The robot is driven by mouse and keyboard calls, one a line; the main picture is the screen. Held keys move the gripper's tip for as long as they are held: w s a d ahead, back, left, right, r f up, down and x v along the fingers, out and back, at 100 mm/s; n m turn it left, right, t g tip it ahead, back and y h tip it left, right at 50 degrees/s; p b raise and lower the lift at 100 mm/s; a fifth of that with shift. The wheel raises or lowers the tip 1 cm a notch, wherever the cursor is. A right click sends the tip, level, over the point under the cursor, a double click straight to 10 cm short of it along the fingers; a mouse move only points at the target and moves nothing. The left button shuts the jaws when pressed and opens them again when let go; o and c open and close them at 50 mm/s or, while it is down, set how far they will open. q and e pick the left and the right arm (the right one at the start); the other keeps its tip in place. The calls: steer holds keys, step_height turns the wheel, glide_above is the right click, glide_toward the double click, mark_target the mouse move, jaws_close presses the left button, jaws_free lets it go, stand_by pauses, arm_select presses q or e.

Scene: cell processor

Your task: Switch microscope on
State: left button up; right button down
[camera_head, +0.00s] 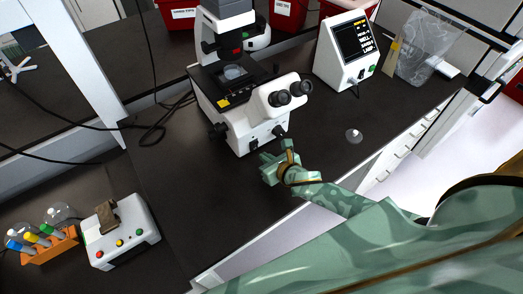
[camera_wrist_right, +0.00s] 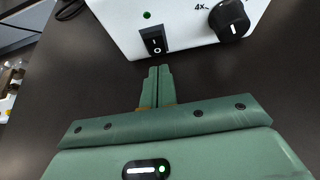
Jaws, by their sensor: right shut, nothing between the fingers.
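The white microscope (camera_head: 237,128) stands on the dark bench, with its black eyepieces toward me. In the right wrist view its white base (camera_wrist_right: 185,22) fills the top. On it are a black rocker switch (camera_wrist_right: 154,41) marked with a line and a circle, a green light (camera_wrist_right: 147,15) and a black knob (camera_wrist_right: 229,20) by a "4x" mark. My right gripper (camera_wrist_right: 159,72) is shut and empty, its fingertips just below the switch in the picture and apparently apart from it. In the head view the right gripper (camera_head: 268,163) is by the base's front. My left gripper is not in view.
A white device with a screen (camera_head: 347,50) stands at the back right, near a clear bag (camera_head: 425,45). A white box with coloured buttons (camera_head: 120,232) and an orange tube rack (camera_head: 48,247) are at the lower left. Cables (camera_head: 155,130) lie left of the microscope.

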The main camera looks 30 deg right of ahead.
mark_target(255, 144)
steer(key=shift+w+a+r, duration=0.1)
steer(key=shift+w+r, duration=0.2)
steer(key=shift+w, duration=0.4)
steer(key=shift+w+a+r, duration=0.1)
steer(key=shift+w+r, duration=0.15)
steer(key=shift+w, duration=0.45)
steer(key=shift+r+p, duration=0.1)
steer(key=shift+p, duration=0.2)
steer(key=p, duration=0.1)
steer(key=r+p, duration=0.1)
steer(key=shift+w+a+g+p, duration=0.1)
steer(key=shift+w+g+p, duration=0.2)
steer(key=shift+p, duration=0.1)
steer(key=shift+f+b, duration=0.35)
steer(key=shift+f, duration=0.1)
steer(key=shift+r, duration=0.1)
steer(key=shift+r+p, duration=0.75)
steer(key=shift+p, duration=0.15)
steer(key=shift+f, duration=0.1)
